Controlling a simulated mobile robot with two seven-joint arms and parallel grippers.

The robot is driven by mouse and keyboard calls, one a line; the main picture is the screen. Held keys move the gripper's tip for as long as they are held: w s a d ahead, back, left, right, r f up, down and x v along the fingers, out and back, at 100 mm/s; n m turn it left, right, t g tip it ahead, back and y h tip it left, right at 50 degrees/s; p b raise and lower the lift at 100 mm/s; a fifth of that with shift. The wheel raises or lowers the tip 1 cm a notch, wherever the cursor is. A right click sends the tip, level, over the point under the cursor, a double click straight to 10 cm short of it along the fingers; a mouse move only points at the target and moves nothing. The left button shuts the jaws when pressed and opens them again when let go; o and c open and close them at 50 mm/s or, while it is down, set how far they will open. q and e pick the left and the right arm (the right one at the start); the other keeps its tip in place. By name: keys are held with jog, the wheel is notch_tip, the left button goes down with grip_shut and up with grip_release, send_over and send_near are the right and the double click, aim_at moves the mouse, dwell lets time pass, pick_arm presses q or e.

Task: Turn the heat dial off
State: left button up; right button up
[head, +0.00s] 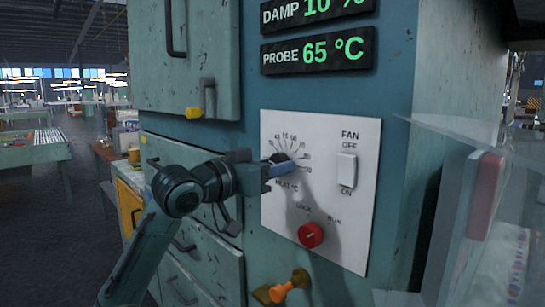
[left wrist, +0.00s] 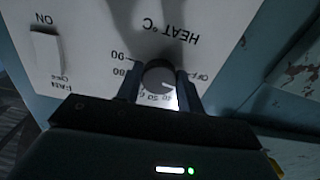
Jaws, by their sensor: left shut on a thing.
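The heat dial (head: 279,157) is a dark round knob on the white panel, with a printed scale around it. In the head view my left gripper (head: 284,166) covers much of it. In the left wrist view, turned upside down, the dial (left wrist: 157,75) sits between the two fingers of my left gripper (left wrist: 159,87), which is shut on it. A pale mark on the dial's face points to the lower right of that view. Part of the scale is hidden behind the gripper, so I cannot read the exact setting. My right gripper is not in view.
The panel (head: 330,125) also carries a white fan switch (head: 347,170) right of the dial and a red lock/run knob (head: 311,235) below. A display (head: 317,50) above reads PROBE 65 °C. An orange knob (head: 290,286) juts out below the panel. A clear sheet stands at right.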

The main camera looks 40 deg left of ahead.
pick_arm(q)
jog(key=shift+n+p, duration=0.85)
jog(key=shift+n, duration=0.35)
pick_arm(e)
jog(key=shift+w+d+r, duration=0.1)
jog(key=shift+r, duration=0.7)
pick_arm(q)
jog(key=o, duration=1)
